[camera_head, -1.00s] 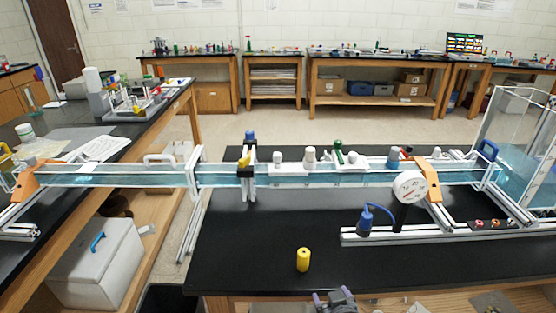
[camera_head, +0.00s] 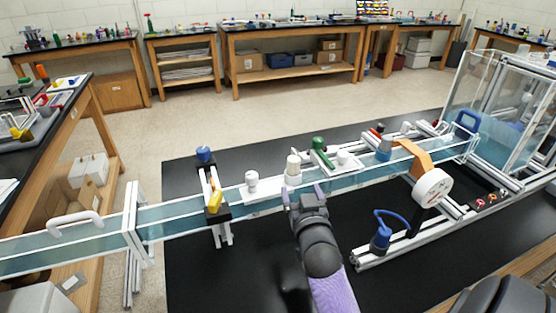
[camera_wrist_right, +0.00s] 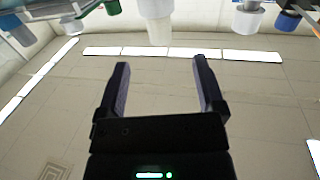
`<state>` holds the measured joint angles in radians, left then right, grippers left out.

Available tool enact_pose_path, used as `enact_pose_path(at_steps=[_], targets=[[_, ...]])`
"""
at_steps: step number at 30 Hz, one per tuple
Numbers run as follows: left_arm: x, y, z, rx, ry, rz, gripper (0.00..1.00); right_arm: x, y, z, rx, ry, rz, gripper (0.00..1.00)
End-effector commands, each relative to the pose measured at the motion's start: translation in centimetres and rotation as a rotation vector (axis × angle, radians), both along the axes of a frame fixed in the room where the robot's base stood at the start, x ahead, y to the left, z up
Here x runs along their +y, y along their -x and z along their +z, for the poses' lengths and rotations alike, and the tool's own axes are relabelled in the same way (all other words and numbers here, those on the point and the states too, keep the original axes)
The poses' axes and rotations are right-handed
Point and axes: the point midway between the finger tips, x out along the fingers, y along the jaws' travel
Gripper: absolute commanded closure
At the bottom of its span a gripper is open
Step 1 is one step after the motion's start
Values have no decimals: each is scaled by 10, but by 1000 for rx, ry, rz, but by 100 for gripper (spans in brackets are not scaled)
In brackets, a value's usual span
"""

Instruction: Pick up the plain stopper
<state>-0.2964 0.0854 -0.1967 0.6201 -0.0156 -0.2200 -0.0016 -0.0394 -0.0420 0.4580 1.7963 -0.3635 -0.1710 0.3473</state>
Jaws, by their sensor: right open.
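Several pale stoppers stand on the white rail of the long water channel (camera_head: 165,222) in the head view: a white one (camera_head: 252,182), a cream one (camera_head: 293,168) and a white one (camera_head: 343,157) farther right. I cannot tell which is the plain stopper. My right gripper (camera_head: 303,192) is open and empty, its fingers pointing at the channel near the cream one. In the wrist view my open right fingers (camera_wrist_right: 160,62) hold nothing; the cream stopper (camera_wrist_right: 155,8) is ahead between them at the top edge. My left gripper is out of view.
A green fitting (camera_head: 320,148) stands right of the cream stopper. A clamp with a yellow part (camera_head: 214,198) and blue knob (camera_head: 204,154) is left. A white gauge (camera_head: 432,188) and a blue pump-like part (camera_head: 381,236) are right. The black table (camera_head: 200,280) is bare at front left.

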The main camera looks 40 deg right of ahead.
Motion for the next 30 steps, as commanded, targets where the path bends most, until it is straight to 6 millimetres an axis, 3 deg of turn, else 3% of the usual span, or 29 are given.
enact_pose_path(at_steps=[2,18,25,30], targets=[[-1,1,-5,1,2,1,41,-4,1,-1,-8,2,-10,13],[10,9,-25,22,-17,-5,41,-49,-82,-2,-8,4,-12,13],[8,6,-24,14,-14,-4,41,-51,-85,-1,-9,3,-11,13],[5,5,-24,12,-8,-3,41,-50,-84,-1,-9,3,-11,47]])
